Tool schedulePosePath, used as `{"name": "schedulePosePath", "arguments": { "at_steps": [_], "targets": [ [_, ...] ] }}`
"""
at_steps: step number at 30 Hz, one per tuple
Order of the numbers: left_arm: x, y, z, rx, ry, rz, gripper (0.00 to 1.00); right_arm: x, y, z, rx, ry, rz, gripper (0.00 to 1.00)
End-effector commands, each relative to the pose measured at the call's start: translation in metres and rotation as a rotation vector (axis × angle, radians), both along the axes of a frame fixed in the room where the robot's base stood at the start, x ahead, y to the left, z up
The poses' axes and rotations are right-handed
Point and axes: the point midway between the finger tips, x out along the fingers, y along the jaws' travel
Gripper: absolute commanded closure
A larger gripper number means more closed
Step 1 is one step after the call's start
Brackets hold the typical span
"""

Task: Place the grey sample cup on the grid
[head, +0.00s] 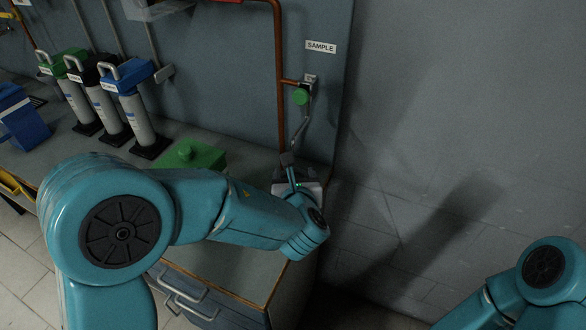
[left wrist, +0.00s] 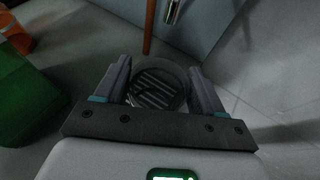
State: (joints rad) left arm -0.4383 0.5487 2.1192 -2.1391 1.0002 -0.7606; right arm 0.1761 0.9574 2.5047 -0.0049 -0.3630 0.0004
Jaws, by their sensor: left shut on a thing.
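My left gripper (left wrist: 159,76) is shut on the grey sample cup (left wrist: 180,80), whose round rim shows between the two fingers in the left wrist view. Dark parallel bars of the grid (left wrist: 152,93) show within the cup's outline, so the cup is over it. I cannot tell whether the cup touches the grid. In the head view my left arm reaches to the right end of the bench, and its wrist hides the cup and the grid. My right arm shows at the lower right, but its gripper is out of view.
A sample pipe with a green knob (head: 301,96) comes down the panel beside a copper pipe (head: 279,60). A green box (head: 190,155) stands on the bench left of the gripper. Several grey cylinders (head: 137,118) stand farther left. The bench ends at the right.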

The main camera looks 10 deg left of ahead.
Motion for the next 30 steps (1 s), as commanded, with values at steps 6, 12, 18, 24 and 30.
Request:
{"name": "schedulePosePath", "arguments": {
  "at_steps": [6, 12, 18, 24, 30],
  "targets": [
    [0.038, 0.012, 0.001, 0.000, 0.001, 0.002, 0.66, 0.000, 0.000, 0.012, 0.000, 0.000, 0.000, 0.57],
    [0.043, 0.014, -0.022, 0.002, 0.005, 0.001, 0.66, 0.000, 0.000, 0.016, 0.000, 0.000, 0.000, 0.57],
    [0.044, 0.013, -0.035, 0.000, -0.001, 0.000, 0.66, 0.000, 0.000, 0.017, 0.000, 0.000, 0.000, 0.57],
    [0.044, 0.013, -0.036, -0.001, -0.001, 0.000, 0.66, 0.000, 0.000, 0.016, 0.000, 0.000, 0.000, 0.57],
    [0.044, 0.013, -0.039, -0.001, -0.001, 0.000, 0.25, 0.000, 0.000, 0.011, 0.000, 0.000, 0.000, 0.57]
  ]
}}
